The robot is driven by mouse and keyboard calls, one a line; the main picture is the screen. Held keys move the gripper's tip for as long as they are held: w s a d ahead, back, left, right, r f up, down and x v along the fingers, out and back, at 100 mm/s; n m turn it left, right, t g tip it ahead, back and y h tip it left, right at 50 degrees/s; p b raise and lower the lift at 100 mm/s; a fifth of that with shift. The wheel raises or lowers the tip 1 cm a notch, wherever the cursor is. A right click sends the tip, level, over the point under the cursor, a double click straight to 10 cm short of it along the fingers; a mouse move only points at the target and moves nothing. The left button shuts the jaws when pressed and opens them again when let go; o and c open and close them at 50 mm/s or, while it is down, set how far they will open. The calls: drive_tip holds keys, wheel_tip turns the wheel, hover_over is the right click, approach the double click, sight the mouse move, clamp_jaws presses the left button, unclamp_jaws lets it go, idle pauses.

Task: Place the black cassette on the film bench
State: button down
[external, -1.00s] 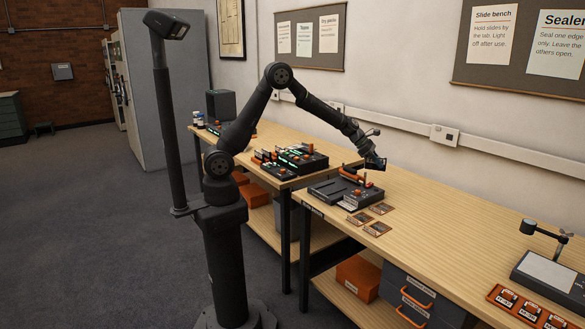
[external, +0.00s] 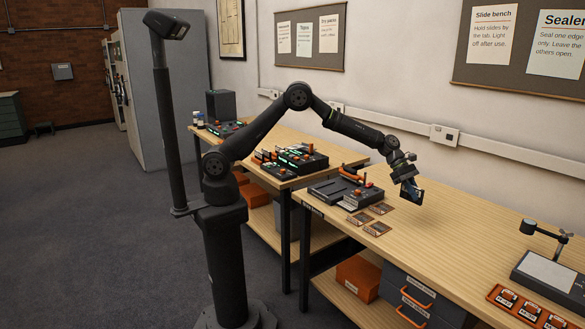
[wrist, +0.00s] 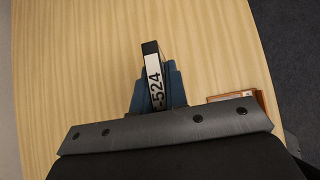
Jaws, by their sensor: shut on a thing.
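My gripper (external: 411,190) is shut on a dark cassette (wrist: 150,48) with a black end and a white label ending in "-524". In the wrist view the blue fingers of my gripper (wrist: 156,90) stand on both sides of it. In the external view the gripper hangs over the near wooden bench (external: 440,240), with the cassette mostly hidden by the fingers. The held thing appears above the bench top, but the exact gap is hard to tell. No sign that I can read clearly marks which bench is the film bench.
A dark device (external: 340,190) with an orange-topped lever and several small brown cards (external: 377,229) lie left of the gripper. A light pad with a lamp (external: 550,270) and a red tray (external: 522,306) stand at the right. The bench middle is clear. Another bench behind carries black devices (external: 302,158).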

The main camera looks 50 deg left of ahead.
drive_tip(key=w+a+f, duration=0.1)
drive_tip(key=w+f, duration=0.1)
drive_tip(key=w, duration=0.1)
drive_tip(key=w+a+f, duration=0.1)
drive_tip(key=w+f, duration=0.1)
drive_tip(key=w, duration=0.2)
drive_tip(key=w+a+f, duration=0.2)
drive_tip(key=w+f, duration=0.1)
drive_tip(key=shift+w, duration=0.4)
drive_tip(key=shift+w+a+f, duration=0.1)
drive_tip(key=shift+f, duration=1.7)
drive_tip(key=shift+f, duration=0.2)
drive_tip(key=c, duration=1.4)
unclamp_jaws()
drive_tip(key=shift+c, duration=0.2)
drive_tip(key=v, duration=1.6)
drive_tip(key=shift+a, duration=0.25)
drive_tip(key=shift+o, duration=0.5)
drive_tip(key=shift+a+r, duration=0.4)
